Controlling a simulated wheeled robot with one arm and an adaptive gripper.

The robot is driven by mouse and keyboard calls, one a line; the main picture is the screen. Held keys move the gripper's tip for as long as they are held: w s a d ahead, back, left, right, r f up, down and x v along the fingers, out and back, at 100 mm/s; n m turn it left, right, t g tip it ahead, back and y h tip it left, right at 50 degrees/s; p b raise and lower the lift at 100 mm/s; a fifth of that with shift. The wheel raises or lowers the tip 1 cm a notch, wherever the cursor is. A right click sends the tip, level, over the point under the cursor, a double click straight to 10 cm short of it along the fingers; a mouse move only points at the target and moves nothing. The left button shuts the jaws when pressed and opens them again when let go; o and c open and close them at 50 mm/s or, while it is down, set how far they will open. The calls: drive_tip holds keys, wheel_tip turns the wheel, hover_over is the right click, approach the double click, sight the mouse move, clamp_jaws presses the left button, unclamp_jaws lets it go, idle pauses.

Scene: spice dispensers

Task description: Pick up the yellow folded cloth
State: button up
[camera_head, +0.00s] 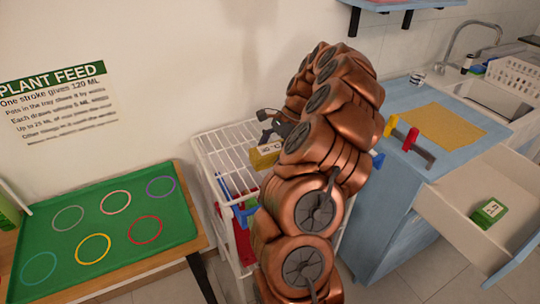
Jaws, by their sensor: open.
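A yellow, block-like folded item with a white label (265,157) sits at the top of the white wire rack, partly hidden by my copper arm. Its material is too small to tell. A flat mustard-yellow cloth (437,118) lies spread on the blue counter at the right. My gripper (268,122) shows as small dark parts at the left side of my arm, just above the labelled yellow item. It is open, and I see nothing held in it. Whether its fingers touch the item cannot be told.
The white wire rack (215,150) holds red and blue things. A green mat (75,255) with coloured rings lies on the left table. An open drawer (455,205) holds a green labelled item (489,212).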

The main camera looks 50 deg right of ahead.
drive_tip(key=shift+c, duration=0.4)
drive_tip(key=shift+f, duration=0.1)
drive_tip(key=c, duration=1.2)
